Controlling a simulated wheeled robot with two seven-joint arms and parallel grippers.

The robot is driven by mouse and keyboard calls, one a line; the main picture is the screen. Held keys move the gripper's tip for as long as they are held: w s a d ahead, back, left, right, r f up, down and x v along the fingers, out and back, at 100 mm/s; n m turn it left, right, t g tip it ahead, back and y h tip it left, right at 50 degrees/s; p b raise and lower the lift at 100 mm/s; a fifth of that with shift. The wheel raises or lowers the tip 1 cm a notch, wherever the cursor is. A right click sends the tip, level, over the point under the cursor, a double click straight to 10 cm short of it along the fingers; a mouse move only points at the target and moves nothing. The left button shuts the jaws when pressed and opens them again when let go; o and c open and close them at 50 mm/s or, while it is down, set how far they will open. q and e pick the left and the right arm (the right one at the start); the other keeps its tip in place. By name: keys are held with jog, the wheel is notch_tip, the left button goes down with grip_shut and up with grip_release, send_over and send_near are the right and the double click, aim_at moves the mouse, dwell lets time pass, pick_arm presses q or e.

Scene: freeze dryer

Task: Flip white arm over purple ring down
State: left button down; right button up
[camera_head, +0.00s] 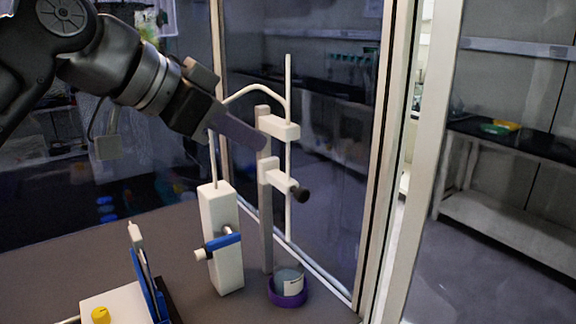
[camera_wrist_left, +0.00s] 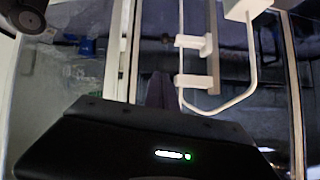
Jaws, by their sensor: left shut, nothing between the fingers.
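A purple ring (camera_head: 289,298) stands on the grey bench with a blue-grey labelled container (camera_head: 289,279) inside it. Above it, a grey upright post carries a white upper block (camera_head: 280,128) and a white lower arm (camera_head: 277,176) with a dark knob (camera_head: 302,195). The lower arm sticks out to the front right. My left gripper (camera_head: 262,145) comes in from the upper left, shut and empty, its fingertips close to the post between the two white parts. I cannot tell whether it touches. In the left wrist view its finger (camera_wrist_left: 157,92) shows beside the white parts. My right gripper is not in view.
A white box-shaped stand (camera_head: 222,262) with a blue clamp (camera_head: 223,241) stands left of the ring. A thin white tube (camera_head: 288,150) runs behind the post. A glass pane and light frame (camera_head: 388,170) bound the right side.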

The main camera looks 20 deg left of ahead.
pick_arm(q)
jog(key=shift+s, duration=0.1)
jog(key=s+a+f+p+x, duration=0.1)
jog(key=f+x, duration=0.1)
jog(key=x, duration=1.1)
jog(key=shift+a, duration=0.1)
